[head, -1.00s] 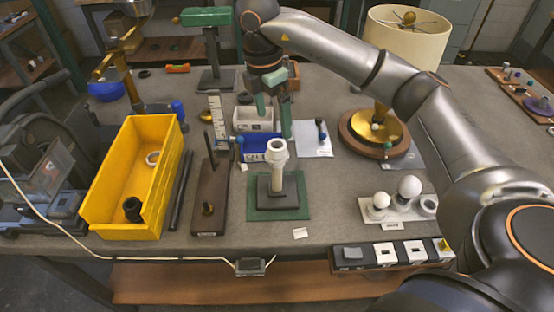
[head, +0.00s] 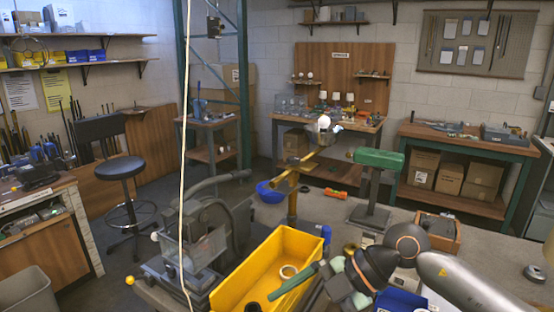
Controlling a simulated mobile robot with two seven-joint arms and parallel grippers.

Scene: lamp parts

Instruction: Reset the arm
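My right gripper (head: 274,295) reaches left over the right side of the yellow bin (head: 228,290). One long green finger shows clearly, pointing left and down. The other finger is not clear, so I cannot tell the opening. I see nothing held at the visible fingertip. My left gripper is out of view.
A wooden box (head: 440,231) stands near my wrist. A stool (head: 122,170) stands on the floor at left.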

